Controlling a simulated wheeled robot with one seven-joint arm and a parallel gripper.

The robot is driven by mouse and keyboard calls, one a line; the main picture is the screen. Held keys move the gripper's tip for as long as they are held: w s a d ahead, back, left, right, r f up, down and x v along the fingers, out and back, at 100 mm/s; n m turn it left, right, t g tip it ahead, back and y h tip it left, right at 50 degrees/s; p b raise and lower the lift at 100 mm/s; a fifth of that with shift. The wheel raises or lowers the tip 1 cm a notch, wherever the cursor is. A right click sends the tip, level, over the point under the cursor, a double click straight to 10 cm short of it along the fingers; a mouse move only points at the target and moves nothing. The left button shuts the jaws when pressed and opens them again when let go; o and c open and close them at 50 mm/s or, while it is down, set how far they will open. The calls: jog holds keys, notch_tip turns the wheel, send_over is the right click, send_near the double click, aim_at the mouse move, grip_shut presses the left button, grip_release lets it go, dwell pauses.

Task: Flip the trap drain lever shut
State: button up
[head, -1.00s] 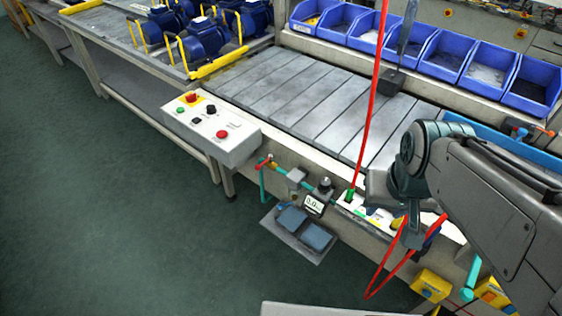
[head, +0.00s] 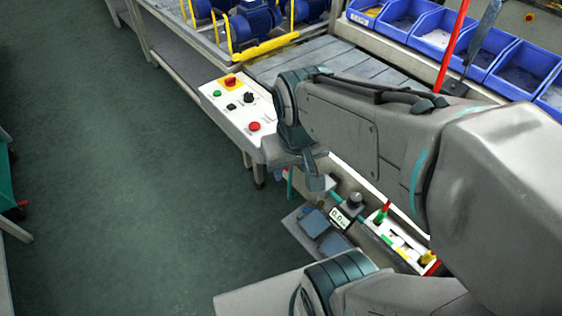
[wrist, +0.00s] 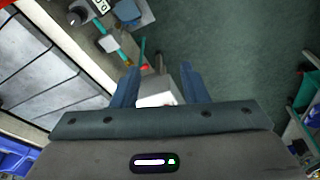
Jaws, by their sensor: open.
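In the wrist view a teal pipe (wrist: 118,50) runs from the gauge unit towards the space ahead of my fingers. A small red piece (wrist: 145,68), which looks like the drain lever, shows at its end by a short upright teal pipe (wrist: 142,48). Its exact angle is too small to tell. My gripper (wrist: 158,84) is open and empty, with the red piece just beyond its fingertips, nearer the left finger.
A white control box (head: 240,110) with buttons stands close behind my gripper; it also shows between the fingers in the wrist view (wrist: 158,98). A digital gauge (head: 341,217) and blue-grey pads (head: 323,230) are close in front. Open floor (head: 130,200) lies left.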

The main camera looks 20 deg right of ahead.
jog(key=w+d+f+n+g+h+b, duration=0.1)
jog(key=w+f+n+g+h+b, duration=0.2)
jog(key=f, duration=0.4)
jog(key=w+d+f+n+g+h+b, duration=0.1)
jog(key=f+g+h+b, duration=0.1)
jog(key=f+b, duration=0.45)
jog(key=w+f+n+g+h+b, duration=0.2)
jog(key=w+f+h, duration=0.1)
jog(key=f, duration=0.6)
jog(key=n+t+h+b, duration=0.3)
jog(key=n+h+b, duration=0.5)
jog(key=h+b, duration=0.15)
send_near(307, 210)
jog(key=shift+n, duration=0.3)
jog(key=d, duration=0.8)
jog(key=d+f, duration=0.1)
jog(key=d, duration=0.3)
jog(key=shift+s+d+b, duration=0.3)
jog(key=shift+s+d, duration=0.1)
jog(key=shift+g, duration=0.3)
grip_shut()
